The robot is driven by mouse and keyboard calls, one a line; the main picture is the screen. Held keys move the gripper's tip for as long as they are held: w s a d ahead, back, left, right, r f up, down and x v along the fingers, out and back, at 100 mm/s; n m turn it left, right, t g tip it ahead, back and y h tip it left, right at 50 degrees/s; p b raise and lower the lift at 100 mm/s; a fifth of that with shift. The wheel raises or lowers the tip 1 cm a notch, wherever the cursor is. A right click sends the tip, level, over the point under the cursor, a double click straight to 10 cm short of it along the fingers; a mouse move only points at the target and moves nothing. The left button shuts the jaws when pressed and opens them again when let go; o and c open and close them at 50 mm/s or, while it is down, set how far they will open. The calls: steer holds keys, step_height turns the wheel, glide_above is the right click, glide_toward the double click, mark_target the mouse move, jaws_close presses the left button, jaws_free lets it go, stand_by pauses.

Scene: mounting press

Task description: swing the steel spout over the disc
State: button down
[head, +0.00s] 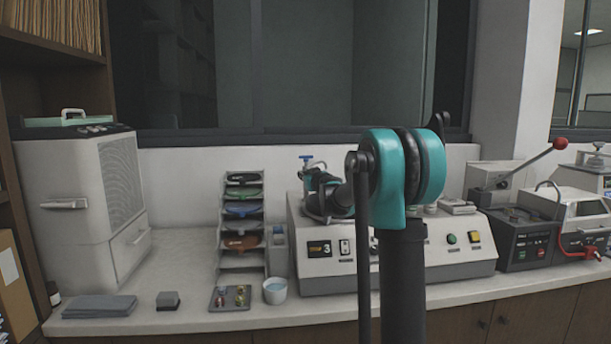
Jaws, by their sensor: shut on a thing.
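The grinder-polisher (300,270) is a pale sloped-front machine on the bench, with a dial, a small display reading 3 and a green and a yellow button. At its back left, a steel spout (321,166) with a blue tap handle (306,158) stands above the machine's top. My gripper (312,203) is at this spot and shut on the spout; the contact is small and partly covered by the fingers. The disc is hidden behind my gripper and arm, so I cannot tell how the spout lies over it.
Left of the machine are a rack of coloured discs (242,212), a white cup of water (274,291), a small tray (231,298) and a grey block (168,300). A black press unit (522,238) with a red-knobbed lever (535,158) stands at right.

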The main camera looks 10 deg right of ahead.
steer(key=shift+a+m+h, duration=0.4)
steer(key=shift+a+h, duration=0.15)
steer(key=shift+h, duration=0.05)
steer(key=w+a+m+g+h, duration=0.5)
steer(key=m+g+h, duration=0.3)
steer(key=m+h, duration=0.5)
steer(key=shift+w+a+h, duration=0.3)
steer(key=shift+w+h, duration=0.3)
steer(key=shift+h, duration=1.6)
steer(key=c, duration=1.3)
jaws_free()
steer(key=shift+d, duration=0.1)
